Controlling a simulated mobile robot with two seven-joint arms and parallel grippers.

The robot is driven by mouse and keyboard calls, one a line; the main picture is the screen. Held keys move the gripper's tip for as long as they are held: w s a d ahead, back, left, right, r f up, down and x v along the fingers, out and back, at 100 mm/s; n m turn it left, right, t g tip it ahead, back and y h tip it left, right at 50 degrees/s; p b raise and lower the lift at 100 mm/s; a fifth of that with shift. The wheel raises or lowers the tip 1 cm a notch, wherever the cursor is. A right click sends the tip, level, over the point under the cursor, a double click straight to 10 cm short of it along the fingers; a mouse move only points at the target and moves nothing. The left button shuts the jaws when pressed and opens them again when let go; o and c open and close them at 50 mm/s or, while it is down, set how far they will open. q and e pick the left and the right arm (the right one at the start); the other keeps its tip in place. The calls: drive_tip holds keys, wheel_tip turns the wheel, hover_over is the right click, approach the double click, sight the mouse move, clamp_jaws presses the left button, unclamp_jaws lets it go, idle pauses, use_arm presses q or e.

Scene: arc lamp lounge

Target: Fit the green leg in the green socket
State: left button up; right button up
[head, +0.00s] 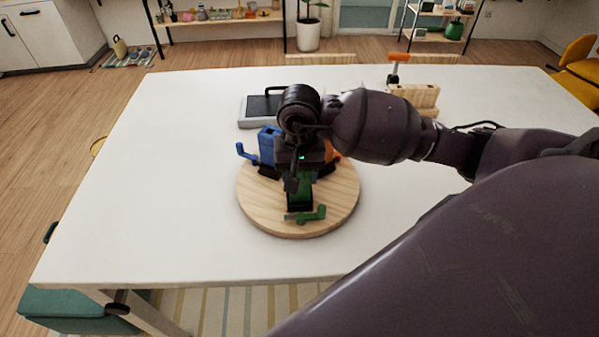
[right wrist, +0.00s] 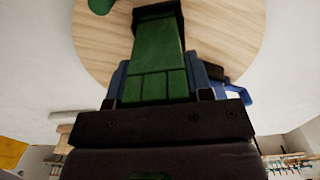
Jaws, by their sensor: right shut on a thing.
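The green leg (right wrist: 158,55) is held between the fingers of my right gripper (right wrist: 155,88) in the right wrist view. Its far end meets a dark collar (right wrist: 157,10), seemingly the green socket; how deep it sits cannot be told. In the head view my right gripper (head: 299,180) points down over the front of the round wooden board (head: 257,210), and part of the green leg (head: 300,192) shows below it. A green lever (head: 312,215) lies at the front of that socket. My left gripper is not in view.
A blue part (head: 266,145) with a blue lever (head: 245,152) stands on the board's back left. An orange part (head: 332,151) is partly hidden by my arm. Behind are a dark-topped tray (head: 257,108) and a wooden block (head: 417,95). The white table's left side (head: 150,180) is clear.

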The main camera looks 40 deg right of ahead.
drive_tip(key=shift+f, duration=0.15)
drive_tip(key=o, duration=1.1)
drive_tip(key=shift+c, duration=0.2)
drive_tip(key=shift+r, duration=0.3)
wheel_tip(320, 180, up, 12)
drive_tip(key=b, duration=0.1)
drive_tip(key=shift+f, duration=0.15)
